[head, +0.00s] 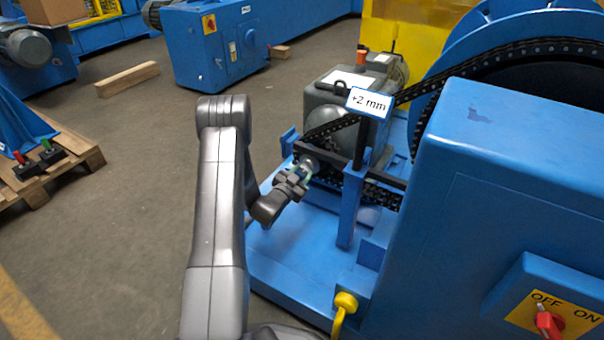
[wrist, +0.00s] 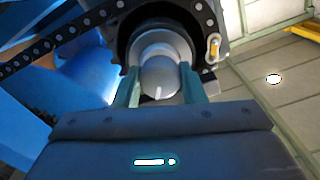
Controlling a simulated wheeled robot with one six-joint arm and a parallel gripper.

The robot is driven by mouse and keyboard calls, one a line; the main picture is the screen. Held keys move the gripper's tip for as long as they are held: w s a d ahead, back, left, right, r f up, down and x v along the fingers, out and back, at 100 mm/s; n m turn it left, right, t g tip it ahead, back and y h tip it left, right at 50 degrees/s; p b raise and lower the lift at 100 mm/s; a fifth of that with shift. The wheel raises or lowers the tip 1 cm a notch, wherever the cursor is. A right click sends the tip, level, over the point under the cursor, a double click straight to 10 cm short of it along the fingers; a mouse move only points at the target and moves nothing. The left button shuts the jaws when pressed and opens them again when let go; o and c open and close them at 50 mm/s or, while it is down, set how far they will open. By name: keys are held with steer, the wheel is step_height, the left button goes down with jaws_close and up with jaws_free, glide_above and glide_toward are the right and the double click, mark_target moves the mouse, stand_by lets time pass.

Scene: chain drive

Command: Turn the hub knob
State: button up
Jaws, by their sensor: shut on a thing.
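The hub knob (wrist: 160,79) is a rounded grey knob with a pale mark on its face, in the middle of the wrist view. It sits in front of a paler round collar at the centre of a dark sprocket. My gripper (wrist: 160,88) is shut on the knob, with one teal finger on each side of it. In the head view my gripper (head: 304,168) reaches to the hub at the left end of the chain drive. There the knob is mostly hidden by the fingers.
A black chain (head: 420,88) runs from the hub up to the large blue wheel. A blue post with a "+2 mm" sign (head: 369,102) stands just right of my gripper. A blue cabinet (head: 500,180) with an OFF/ON switch fills the right. Open floor (head: 120,200) lies to the left.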

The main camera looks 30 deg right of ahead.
steer(key=m, duration=0.4)
steer(key=shift+m, duration=0.4)
steer(key=m, duration=0.3)
steer(key=shift+m, duration=0.3)
steer(key=m, duration=0.4)
steer(key=shift+a, duration=0.1)
steer(key=shift+m, duration=2.2)
steer(key=o, duration=1)
steer(key=shift+r, duration=0.1)
